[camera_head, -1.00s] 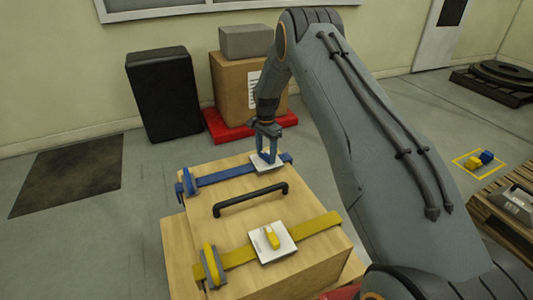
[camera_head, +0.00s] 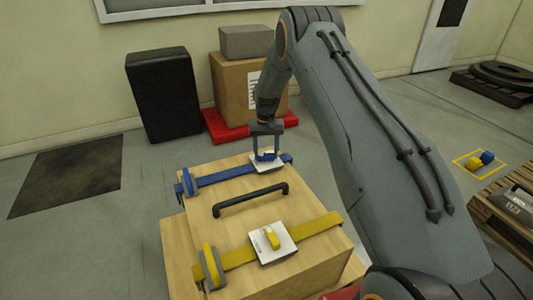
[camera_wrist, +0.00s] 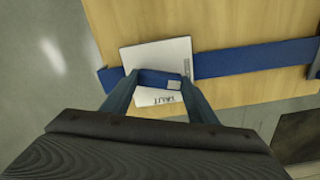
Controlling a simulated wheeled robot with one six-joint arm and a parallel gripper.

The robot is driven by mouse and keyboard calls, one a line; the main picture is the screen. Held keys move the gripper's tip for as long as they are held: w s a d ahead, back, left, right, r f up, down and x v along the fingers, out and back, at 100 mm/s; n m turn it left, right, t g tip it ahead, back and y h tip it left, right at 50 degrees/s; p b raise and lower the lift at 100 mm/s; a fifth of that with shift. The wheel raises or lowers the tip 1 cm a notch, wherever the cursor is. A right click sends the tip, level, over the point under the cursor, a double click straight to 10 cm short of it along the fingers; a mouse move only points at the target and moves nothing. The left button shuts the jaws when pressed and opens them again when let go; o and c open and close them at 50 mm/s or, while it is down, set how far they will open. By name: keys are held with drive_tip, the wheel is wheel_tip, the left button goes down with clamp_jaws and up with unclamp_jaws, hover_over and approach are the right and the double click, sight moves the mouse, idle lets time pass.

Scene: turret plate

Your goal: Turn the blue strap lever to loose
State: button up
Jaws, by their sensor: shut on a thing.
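The blue strap lever (camera_wrist: 158,79) sits on a white plate (camera_wrist: 150,55) on the blue strap (camera_wrist: 250,58). In the wrist view it lies nearly in line with the strap. One finger is at each end of it. My gripper (camera_wrist: 160,88) is shut on the lever; in the head view the gripper (camera_head: 268,155) points down at the far side of the crate and partly hides the lever. The plate bears dark lettering near its lower edge and small marks at its right side, too small to read surely.
The wooden crate (camera_head: 190,230) has a black handle (camera_head: 250,198) in the middle of its lid. A yellow strap (camera_head: 312,228) with a yellow lever (camera_head: 272,238) on a white plate crosses the near side. A cardboard box (camera_head: 238,90) stands behind on a red base.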

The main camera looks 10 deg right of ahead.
sight(266, 154)
drive_tip(key=shift+n, duration=1.7)
drive_tip(key=o, duration=1)
drive_tip(key=shift+o, duration=0.2)
drive_tip(key=shift+r+p, duration=0.5)
drive_tip(key=shift+r, duration=3.45)
